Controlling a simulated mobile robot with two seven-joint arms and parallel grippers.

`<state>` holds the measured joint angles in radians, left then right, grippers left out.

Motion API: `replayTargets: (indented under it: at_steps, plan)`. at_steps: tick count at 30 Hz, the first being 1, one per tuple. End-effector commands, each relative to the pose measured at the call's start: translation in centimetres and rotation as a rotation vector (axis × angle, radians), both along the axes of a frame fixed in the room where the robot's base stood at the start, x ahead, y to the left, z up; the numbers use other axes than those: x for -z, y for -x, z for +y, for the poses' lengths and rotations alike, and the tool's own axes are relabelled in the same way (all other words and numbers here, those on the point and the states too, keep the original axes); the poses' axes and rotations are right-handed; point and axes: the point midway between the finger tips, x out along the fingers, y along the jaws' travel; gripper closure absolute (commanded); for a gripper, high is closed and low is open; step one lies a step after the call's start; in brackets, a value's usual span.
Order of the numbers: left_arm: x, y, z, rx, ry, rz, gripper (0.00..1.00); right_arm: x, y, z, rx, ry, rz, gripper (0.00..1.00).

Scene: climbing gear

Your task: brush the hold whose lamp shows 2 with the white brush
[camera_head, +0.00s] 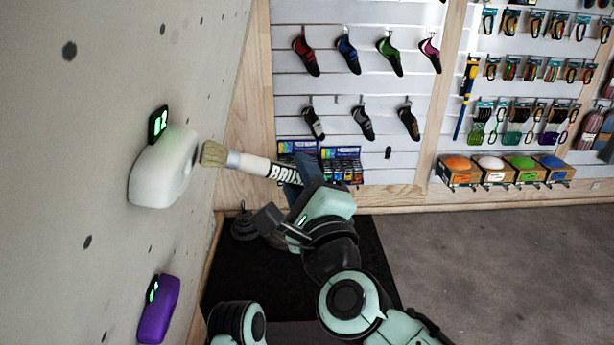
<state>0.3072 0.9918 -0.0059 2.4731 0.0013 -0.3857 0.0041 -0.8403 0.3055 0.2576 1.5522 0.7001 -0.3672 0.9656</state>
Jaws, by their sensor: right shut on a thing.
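A white hold (163,172) is fixed to the grey climbing wall at the left. The lamp (158,124) at its upper edge shows a green figure that looks like 2. A purple hold (158,312) sits lower on the wall; its lamp (152,289) glows green, its figure too small to read surely. My right gripper (299,177) is shut on the handle of the white brush (256,165). The brush lies nearly level, its tan bristles pointing left at the white hold's right side. The bristles are very close to it; I cannot tell if they touch. My left gripper is out of view.
A dark mat (240,282) covers the floor beside the wall. Behind stands a slatted display with several climbing shoes (347,54) and small boxes (342,168). Several chalk-ball boxes (490,174) sit on a shelf at the right. The grey floor at right is clear.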

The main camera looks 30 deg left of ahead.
Motion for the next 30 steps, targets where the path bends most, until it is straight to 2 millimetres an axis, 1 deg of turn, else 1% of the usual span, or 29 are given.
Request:
replayTargets:
  at_steps: [5, 10, 18, 21, 26, 30]
  plan:
    - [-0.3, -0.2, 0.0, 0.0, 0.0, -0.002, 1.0, -0.2, 0.2, 0.3, 0.0, 0.0, 0.0, 1.0]
    - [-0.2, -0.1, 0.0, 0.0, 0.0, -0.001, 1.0, -0.2, 0.4, 0.2, 0.0, -0.001, -0.001, 1.0]
    - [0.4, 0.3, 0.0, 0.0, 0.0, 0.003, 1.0, -0.1, 2.1, -0.8, -0.002, -0.002, -0.001, 1.0]
    - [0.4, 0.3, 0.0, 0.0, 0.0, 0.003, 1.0, -0.1, 2.4, -0.9, -0.004, 0.0, -0.002, 1.0]
    - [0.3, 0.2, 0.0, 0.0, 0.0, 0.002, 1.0, -0.2, 1.8, -0.6, -0.004, 0.0, -0.001, 1.0]
    - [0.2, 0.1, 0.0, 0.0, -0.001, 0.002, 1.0, -0.1, 0.8, 0.0, -0.004, 0.0, -0.001, 1.0]
